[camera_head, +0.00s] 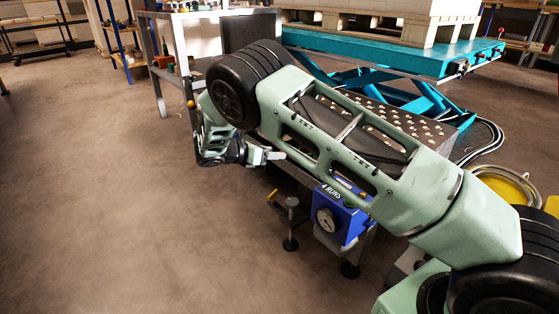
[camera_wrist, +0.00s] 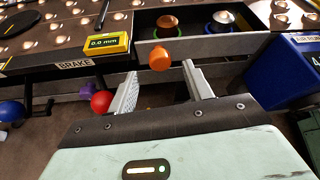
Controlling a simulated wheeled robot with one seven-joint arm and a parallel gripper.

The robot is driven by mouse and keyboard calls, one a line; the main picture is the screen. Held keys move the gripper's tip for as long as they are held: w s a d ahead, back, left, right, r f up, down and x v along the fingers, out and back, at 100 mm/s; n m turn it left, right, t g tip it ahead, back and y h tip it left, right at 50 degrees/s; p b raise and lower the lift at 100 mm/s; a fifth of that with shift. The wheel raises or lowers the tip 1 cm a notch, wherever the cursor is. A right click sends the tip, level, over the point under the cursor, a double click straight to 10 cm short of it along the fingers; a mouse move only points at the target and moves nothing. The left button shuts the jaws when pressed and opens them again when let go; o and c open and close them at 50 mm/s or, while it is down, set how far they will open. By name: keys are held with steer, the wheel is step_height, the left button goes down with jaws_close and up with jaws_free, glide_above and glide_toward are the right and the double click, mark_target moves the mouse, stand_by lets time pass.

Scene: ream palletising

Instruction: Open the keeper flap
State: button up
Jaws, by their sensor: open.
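My gripper (camera_wrist: 160,76) is open and empty in the wrist view, its two pale fingers spread. An orange round knob (camera_wrist: 160,56) lies between and just beyond the fingertips, at the front edge of a dark recessed panel. I cannot tell whether the fingers touch it. I cannot make out with certainty which part is the keeper flap; no label for it is legible. In the head view my gripper (camera_head: 264,156) is at the near edge of the ball-topped table (camera_head: 432,128), and my own arm hides much of that edge.
In the wrist view, a red ball knob (camera_wrist: 101,102) sits left of the fingers near a "BRAKE" label, below a yellow "0.0 mm" display (camera_wrist: 107,43). A blue box (camera_wrist: 275,72) stands close on the right. A teal lift table (camera_head: 400,58) stands behind. Floor at left is clear.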

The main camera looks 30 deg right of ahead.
steer(key=shift+b+x, duration=0.55)
steer(key=shift+x, duration=1.25)
steer(key=c, duration=1)
